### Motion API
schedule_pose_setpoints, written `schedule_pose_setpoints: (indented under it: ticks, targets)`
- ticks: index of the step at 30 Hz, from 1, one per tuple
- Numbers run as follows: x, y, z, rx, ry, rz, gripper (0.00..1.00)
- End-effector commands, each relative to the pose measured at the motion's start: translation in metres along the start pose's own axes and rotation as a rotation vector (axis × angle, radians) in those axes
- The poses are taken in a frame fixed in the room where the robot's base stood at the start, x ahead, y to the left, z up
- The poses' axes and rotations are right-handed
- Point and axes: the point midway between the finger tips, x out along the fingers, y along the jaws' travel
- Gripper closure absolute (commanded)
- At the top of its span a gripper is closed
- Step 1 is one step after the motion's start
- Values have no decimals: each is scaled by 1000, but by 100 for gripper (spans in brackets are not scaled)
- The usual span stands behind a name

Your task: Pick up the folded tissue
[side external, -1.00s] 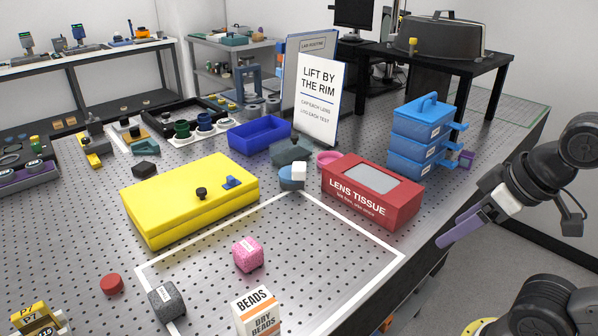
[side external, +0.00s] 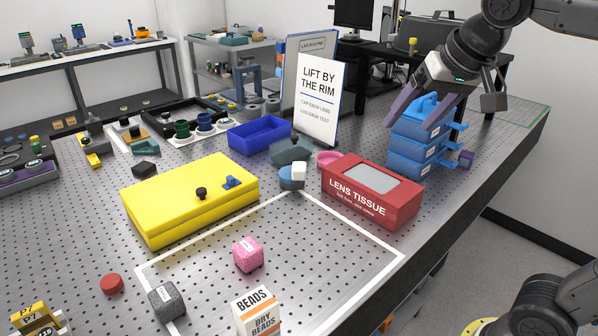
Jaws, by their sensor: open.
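The red LENS TISSUE box (side external: 345,203) stands right of the middle of the bench with a pale grey panel (side external: 370,183) on top. I cannot tell whether that panel is tissue or a window. A small white block-like piece (side external: 299,171) rests at a round blue-grey pot (side external: 290,182) left of the box; I cannot tell whether it is the folded tissue. My gripper (side external: 407,134) is open and empty, with two purple fingers pointing down. It is above and to the right of the red box, in front of the blue drawer stack (side external: 412,160) in this view.
A yellow case (side external: 185,208), an open blue bin (side external: 259,133) and an upright LIFT BY THE RIM sign (side external: 318,95) stand nearby. A pink cube (side external: 248,254), a dark grey cube (side external: 166,301) and a BEADS carton (side external: 256,312) are at the front. The white-taped area has bare room.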

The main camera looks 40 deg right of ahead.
Motion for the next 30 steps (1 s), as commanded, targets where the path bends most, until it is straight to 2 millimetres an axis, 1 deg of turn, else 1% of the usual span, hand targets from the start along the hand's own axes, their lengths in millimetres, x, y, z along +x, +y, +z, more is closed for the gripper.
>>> schedule_pose_setpoints:
  ticks: [1, 3, 4, 6, 8, 9, 11, 12, 14, 15, 17, 18, 21, 24, 30]
  targets:
    - [7, -12, -22, 32, -4, 17, 18]
    - [16, -27, -48, 79, -1, 40, 18]
    - [21, -33, -59, 99, -2, 49, 18]
    - [35, -48, -82, 137, -1, 72, 18]
    - [50, -60, -99, 166, -3, 91, 18]
    - [62, -68, -110, 182, -3, 105, 18]
    - [81, -80, -124, 203, -7, 125, 18]
    - [95, -87, -132, 212, -9, 139, 18]
    - [118, -98, -142, 221, -15, 158, 18]
    - [133, -105, -147, 221, -21, 171, 18]
    - [156, -114, -151, 215, -31, 189, 18]
    - [171, -118, -152, 206, -39, 199, 18]
    - [204, -126, -149, 189, -64, 222, 18]
    - [227, -128, -141, 175, -95, 245, 18]
    - [252, -126, -132, 165, -114, 259, 18]
